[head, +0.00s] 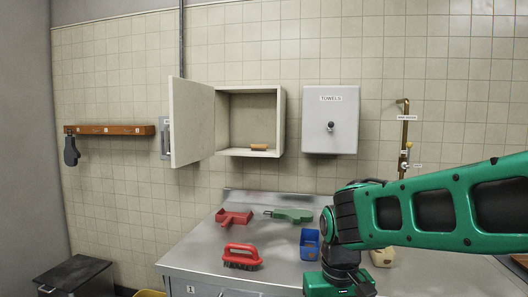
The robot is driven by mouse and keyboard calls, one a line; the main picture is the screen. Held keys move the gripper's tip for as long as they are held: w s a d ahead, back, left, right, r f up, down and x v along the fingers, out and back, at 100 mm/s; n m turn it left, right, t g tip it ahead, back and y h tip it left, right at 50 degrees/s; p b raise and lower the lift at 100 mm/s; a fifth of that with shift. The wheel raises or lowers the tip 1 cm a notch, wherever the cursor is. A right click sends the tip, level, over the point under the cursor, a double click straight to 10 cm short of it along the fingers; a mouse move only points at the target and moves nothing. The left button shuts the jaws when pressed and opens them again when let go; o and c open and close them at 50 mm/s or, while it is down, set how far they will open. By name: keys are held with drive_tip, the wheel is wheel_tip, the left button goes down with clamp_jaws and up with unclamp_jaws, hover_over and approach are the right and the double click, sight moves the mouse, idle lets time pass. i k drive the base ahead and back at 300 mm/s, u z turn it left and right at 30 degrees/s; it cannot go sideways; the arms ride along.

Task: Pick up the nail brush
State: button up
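A small orange-brown block (259,147) lies on the floor of the open wall cabinet (222,152), near its front edge. It may be the nail brush, but it is too small to tell whether it has bristles. A larger red brush (241,256) with an arched handle and dark bristles stands on the steel counter (190,250) at the front left. A long green brush (289,215) lies further back. My green arm comes in from the right and bends down over the counter. Its lower end runs out of the bottom edge, so my gripper's fingers are hidden from view.
A red scoop (233,217) and a blue container (309,244) stand on the counter. The cabinet door (191,122) is swung open to the left. A closed towel box (330,120) hangs to its right. A dark bin (75,277) stands at lower left.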

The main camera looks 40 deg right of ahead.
sight(264, 147)
drive_tip(key=i, duration=0.95)
drive_tip(key=u, duration=0.05)
